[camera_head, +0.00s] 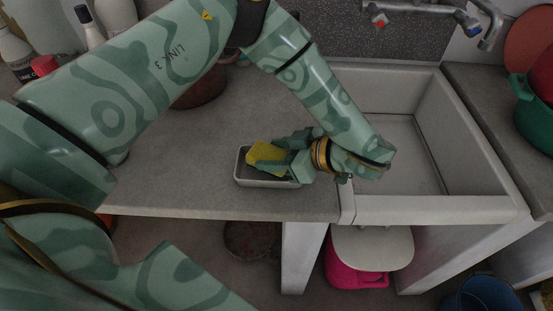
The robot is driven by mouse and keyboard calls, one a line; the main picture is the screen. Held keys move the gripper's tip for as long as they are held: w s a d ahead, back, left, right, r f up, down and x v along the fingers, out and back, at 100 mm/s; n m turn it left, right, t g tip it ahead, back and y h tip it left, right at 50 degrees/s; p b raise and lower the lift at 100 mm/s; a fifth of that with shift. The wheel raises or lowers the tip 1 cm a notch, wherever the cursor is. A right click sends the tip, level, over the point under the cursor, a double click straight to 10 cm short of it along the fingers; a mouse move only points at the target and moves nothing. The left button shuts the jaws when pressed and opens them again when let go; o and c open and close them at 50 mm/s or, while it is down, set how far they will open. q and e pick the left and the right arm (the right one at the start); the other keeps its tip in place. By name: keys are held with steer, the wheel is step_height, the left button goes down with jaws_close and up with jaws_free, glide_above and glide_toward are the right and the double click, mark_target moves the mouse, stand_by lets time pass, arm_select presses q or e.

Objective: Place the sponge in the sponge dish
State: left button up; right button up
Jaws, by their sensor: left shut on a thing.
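The yellow sponge (264,157) is between the fingers of my left gripper (280,156), which is shut on it. The sponge dish (265,183) is a small, pale rectangular tray on the grey counter, just left of the sink. The sponge is at the dish, over its inside and tilted; I cannot tell whether it touches the bottom. The gripper reaches in from the right and hides part of the dish's right side and part of the sponge. My right gripper is not in view.
The white sink (440,209) is directly right of the dish, with a tap (487,30) behind it. A brown pot (200,90) stands behind my left arm. Bottles (88,25) stand at the back left. The counter (170,180) left of the dish is clear.

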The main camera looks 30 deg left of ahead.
arm_select(q)
steer(key=shift+w+f, duration=0.1)
steer(key=shift+f, duration=0.85)
steer(key=o, duration=1)
steer(key=shift+r, duration=0.1)
steer(key=shift+d, duration=0.1)
steer(key=v, duration=1.2)
steer(key=shift+p, duration=0.3)
